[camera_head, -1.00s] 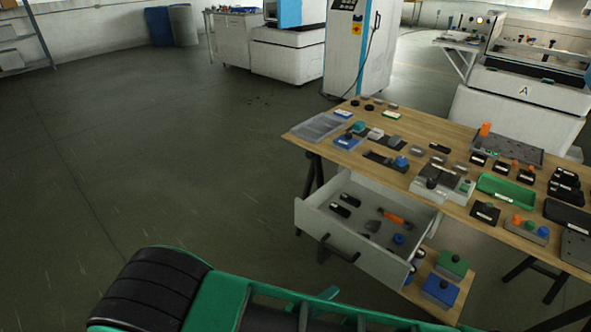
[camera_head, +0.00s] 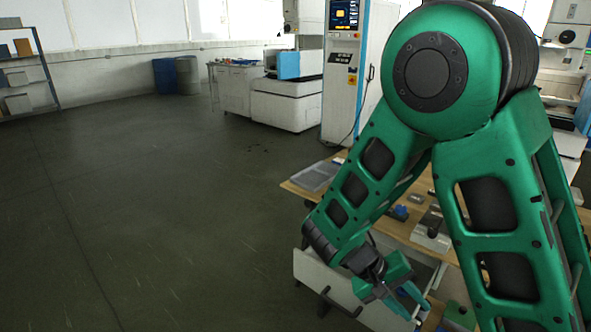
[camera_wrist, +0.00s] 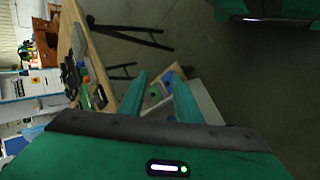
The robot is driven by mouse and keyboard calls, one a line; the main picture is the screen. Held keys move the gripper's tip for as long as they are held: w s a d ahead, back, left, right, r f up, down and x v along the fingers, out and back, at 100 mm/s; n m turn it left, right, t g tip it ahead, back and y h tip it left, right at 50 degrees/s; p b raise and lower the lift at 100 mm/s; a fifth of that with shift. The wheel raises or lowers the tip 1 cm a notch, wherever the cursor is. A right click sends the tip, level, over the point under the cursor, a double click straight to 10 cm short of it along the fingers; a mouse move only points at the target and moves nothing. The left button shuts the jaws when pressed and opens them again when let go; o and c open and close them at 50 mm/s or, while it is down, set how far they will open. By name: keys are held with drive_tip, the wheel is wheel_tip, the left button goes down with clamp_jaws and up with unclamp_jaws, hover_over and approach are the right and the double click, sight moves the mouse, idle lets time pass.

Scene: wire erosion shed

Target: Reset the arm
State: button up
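My arm is raised and bent at the elbow, filling the right side of the head view.
A tall white machine cabinet (camera_head: 341,95) stands behind. The floor on the left is clear, with blue and grey barrels (camera_head: 186,76) far back.

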drive_tip(key=s+d+r+m+g+y, duration=0.1)
drive_tip(key=s+d+r+m+y, duration=0.35)
drive_tip(key=s+d+r, duration=0.4)
drive_tip(key=s+d+r+m+t+y, duration=0.1)
drive_tip(key=s+d+r+y, duration=0.3)
drive_tip(key=s, duration=0.4)
wheel_tip(320, 180, up, 2)
drive_tip(key=shift+s+d+r+m+t, duration=0.1)
drive_tip(key=shift+s+d+m+t, duration=0.25)
drive_tip(key=shift+d+t, duration=0.35)
drive_tip(key=shift+d, duration=0.1)
drive_tip(key=shift+w+f, duration=0.25)
drive_tip(key=shift+w, duration=0.4)
